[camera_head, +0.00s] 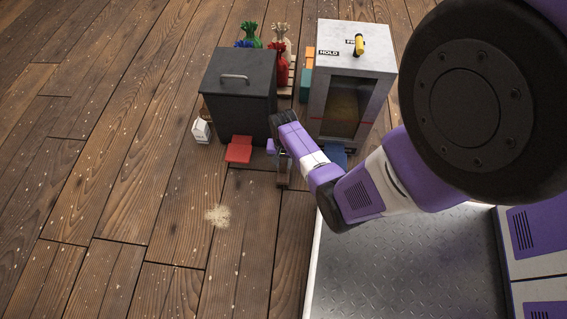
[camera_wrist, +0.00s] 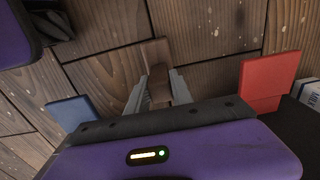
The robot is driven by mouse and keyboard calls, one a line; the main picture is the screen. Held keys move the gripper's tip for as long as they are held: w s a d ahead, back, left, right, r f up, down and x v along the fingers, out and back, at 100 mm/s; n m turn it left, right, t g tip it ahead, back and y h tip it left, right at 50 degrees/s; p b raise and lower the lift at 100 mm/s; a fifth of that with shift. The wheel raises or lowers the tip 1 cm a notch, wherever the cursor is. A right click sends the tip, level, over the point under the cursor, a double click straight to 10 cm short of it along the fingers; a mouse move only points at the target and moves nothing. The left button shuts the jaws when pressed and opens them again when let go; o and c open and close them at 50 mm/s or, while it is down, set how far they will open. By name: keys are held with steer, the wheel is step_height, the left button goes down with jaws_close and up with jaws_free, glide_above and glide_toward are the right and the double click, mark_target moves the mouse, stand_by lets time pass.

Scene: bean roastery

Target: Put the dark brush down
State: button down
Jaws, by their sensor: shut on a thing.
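My gripper (camera_wrist: 158,92) is shut on a dark brown brush (camera_wrist: 156,52). In the wrist view the brush's handle lies between the two grey fingers, and its wider lighter-brown end points away from my gripper. In the head view my gripper (camera_head: 283,172) is low over the plank floor, in front of the gap between a dark bin and a metal cabinet. The brush is small and partly hidden by my gripper there. I cannot tell whether it touches the floor.
A red pedal (camera_head: 239,149) juts from the dark bin (camera_head: 240,95), a blue one (camera_head: 336,156) from the metal cabinet (camera_head: 355,65). A white carton (camera_head: 201,130) stands left of the bin. A pale spill (camera_head: 218,215) lies on the floor. The floor at left is mostly clear.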

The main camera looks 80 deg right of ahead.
steer(key=shift+f, duration=0.1)
steer(key=c, duration=1.1)
jaws_free()
